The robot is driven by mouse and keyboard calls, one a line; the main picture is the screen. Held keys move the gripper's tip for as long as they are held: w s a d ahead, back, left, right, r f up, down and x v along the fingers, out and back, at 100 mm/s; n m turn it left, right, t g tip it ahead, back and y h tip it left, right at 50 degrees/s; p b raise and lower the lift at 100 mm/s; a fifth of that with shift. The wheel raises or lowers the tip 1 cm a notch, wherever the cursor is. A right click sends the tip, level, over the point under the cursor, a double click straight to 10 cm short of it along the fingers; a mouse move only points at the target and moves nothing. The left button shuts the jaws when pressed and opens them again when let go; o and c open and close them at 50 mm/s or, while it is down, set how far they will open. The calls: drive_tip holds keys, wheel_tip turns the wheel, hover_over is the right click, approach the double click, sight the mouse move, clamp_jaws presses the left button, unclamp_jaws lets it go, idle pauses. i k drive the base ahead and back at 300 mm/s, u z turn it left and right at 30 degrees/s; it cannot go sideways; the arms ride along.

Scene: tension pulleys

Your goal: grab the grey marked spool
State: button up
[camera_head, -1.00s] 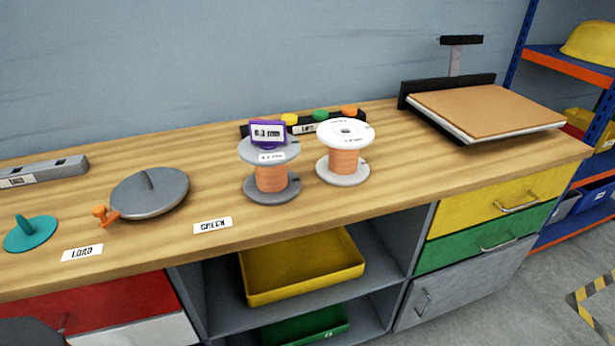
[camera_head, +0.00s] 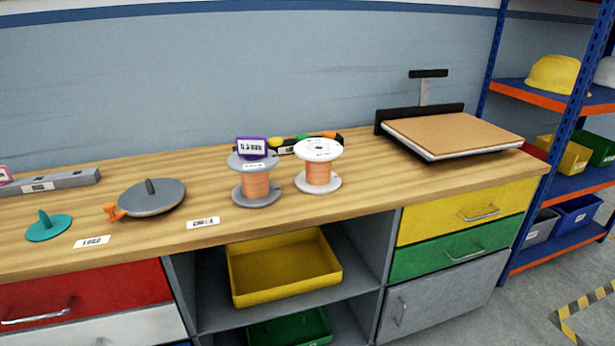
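The grey spool (camera_head: 257,198) stands upright on the wooden workbench, wound with copper-orange wire. It has a small white label on its upper flange. A purple-framed tag or display (camera_head: 251,147) shows at its top; I cannot tell if it rests on the spool or stands behind it. A white spool (camera_head: 318,150) with similar wire stands close to its right, with a narrow gap. My gripper is not in view.
A grey disc with an orange clamp (camera_head: 152,197) and a teal disc (camera_head: 49,228) lie to the left. Behind the spools is a black rack with coloured knobs (camera_head: 287,150). A board on a stand (camera_head: 455,134) is at right. Bench (camera_head: 372,185) is clear right of the spools.

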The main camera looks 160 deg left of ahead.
sight(256, 190)
drive_tip(key=u, duration=2.25)
drive_tip(key=i, duration=0.1)
drive_tip(key=u, duration=2.9)
